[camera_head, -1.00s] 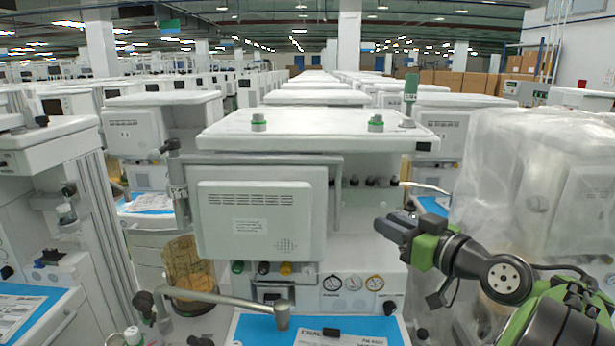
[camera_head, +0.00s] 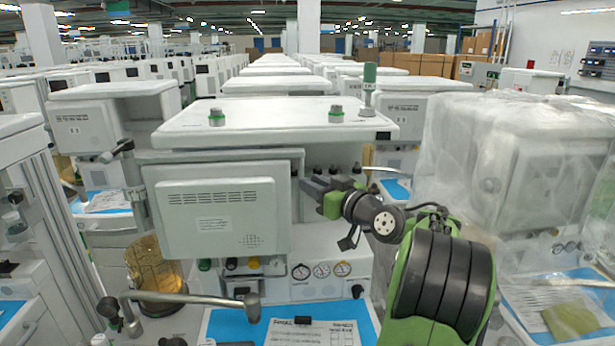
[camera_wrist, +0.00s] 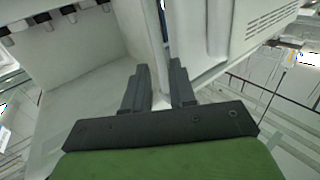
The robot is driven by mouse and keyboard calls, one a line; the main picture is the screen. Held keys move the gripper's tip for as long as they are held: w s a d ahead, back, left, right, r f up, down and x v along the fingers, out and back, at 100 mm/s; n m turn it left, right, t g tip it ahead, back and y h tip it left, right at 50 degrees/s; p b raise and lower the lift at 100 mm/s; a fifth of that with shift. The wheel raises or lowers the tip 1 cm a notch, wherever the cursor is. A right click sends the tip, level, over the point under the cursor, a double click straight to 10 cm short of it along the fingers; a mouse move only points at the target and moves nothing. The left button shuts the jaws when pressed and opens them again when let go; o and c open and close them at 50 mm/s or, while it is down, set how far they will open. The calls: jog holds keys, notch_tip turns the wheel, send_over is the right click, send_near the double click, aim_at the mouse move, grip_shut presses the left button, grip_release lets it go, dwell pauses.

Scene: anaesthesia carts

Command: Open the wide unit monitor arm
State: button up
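The wide unit's monitor (camera_head: 222,219) is a white box with vents and a label, mounted in front of a flat grey back panel (camera_head: 297,205). A post with a dark knob at its left side joins it to the unit (camera_head: 275,115). My gripper (camera_head: 308,189) is at the panel's right edge, below the unit's top. In the wrist view the fingers of my gripper (camera_wrist: 160,72) are apart, with the panel edge (camera_wrist: 163,45) seen between or just beyond them. I cannot tell whether they touch it. The monitor (camera_wrist: 218,35) is right of the fingers there.
A jointed metal arm (camera_head: 185,298) sticks out low in front, over the blue work surface (camera_head: 225,325). A plastic-wrapped unit (camera_head: 520,170) stands close on the right. Another cart (camera_head: 20,200) stands at the left. Gauges (camera_head: 320,270) are below the monitor.

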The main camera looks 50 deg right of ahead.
jog(key=w, duration=0.2)
jog(key=shift+w+d, duration=0.15)
jog(key=shift+w, duration=0.15)
grip_shut()
